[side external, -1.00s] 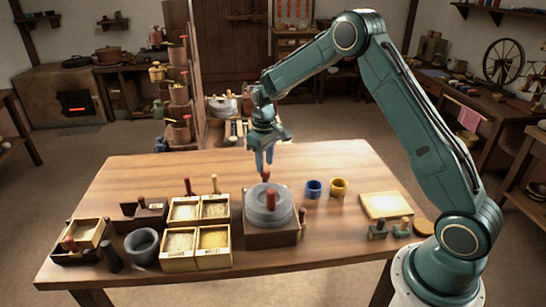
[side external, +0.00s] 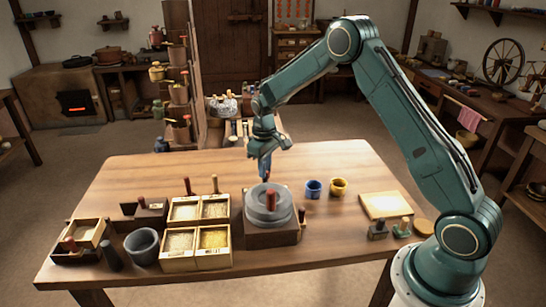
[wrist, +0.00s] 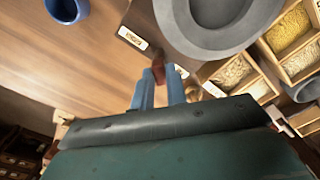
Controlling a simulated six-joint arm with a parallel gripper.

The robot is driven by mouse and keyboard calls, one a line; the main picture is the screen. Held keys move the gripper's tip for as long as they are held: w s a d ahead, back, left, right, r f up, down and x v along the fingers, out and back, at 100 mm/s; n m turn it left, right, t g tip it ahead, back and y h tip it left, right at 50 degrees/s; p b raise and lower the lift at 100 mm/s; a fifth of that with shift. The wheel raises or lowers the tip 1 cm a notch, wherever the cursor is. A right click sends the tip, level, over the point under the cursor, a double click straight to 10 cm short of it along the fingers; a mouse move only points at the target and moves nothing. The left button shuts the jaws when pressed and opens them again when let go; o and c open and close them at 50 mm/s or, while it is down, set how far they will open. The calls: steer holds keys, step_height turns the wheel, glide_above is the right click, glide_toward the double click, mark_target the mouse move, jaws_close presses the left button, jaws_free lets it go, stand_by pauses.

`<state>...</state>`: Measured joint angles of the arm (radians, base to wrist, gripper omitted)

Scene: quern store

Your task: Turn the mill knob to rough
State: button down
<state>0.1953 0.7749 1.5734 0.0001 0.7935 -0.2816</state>
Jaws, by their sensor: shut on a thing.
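The mill, a round grey stone quern (side external: 285,211) in a wooden box base (side external: 271,238), stands mid-table; it also shows at the top of the wrist view (wrist: 225,50). A small red-brown knob (wrist: 158,60) is on the base's far side, mostly hidden by the fingers. My gripper (side external: 265,174) points down behind the stone, and its blue fingers (wrist: 161,76) are shut on the knob. A pale label plate (wrist: 132,38) is on the base left of the knob in the wrist view, another (wrist: 213,89) right of it. Their writing is unreadable.
A red upright handle (side external: 271,201) stands on the stone. Grain boxes (side external: 181,266) stand close on the left, with a grey mortar (side external: 141,250) beyond. The table behind is clear.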

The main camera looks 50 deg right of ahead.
steer(key=shift+m, duration=0.4)
steer(key=m, duration=1.1)
steer(key=shift+m, duration=0.3)
steer(key=m, duration=0.3)
steer(key=shift+r+m, duration=0.1)
steer(key=shift+m, duration=2.2)
steer(key=c, duration=1.4)
jaws_free()
